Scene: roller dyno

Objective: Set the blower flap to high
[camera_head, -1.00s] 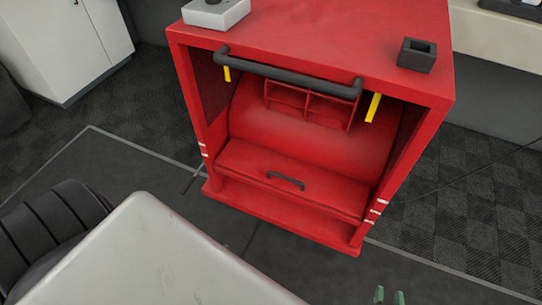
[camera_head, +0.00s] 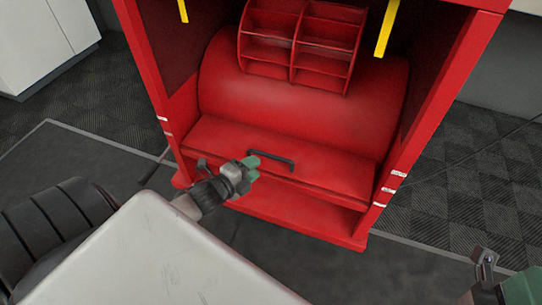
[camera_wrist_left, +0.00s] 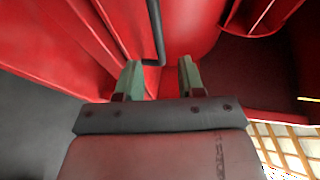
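The blower flap (camera_head: 330,168) is a red panel low in the front of the red blower housing, below the rounded drum. Its dark handle (camera_head: 272,158) sits near the middle. My left gripper (camera_head: 252,167) is just left of the handle, its green fingers pointing at it. In the left wrist view the fingers (camera_wrist_left: 160,80) are apart, and the dark handle bar (camera_wrist_left: 155,30) shows between and beyond them. I cannot tell if they touch it. Part of my right gripper (camera_head: 505,280) shows at the bottom right corner; its fingertips are not clear.
White marks are on the left post (camera_head: 163,126) and the right post (camera_head: 391,188) of the housing. Red vent slots (camera_head: 300,45) are above the drum (camera_head: 300,90). Yellow tags hang left (camera_head: 183,10) and right (camera_head: 386,28).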

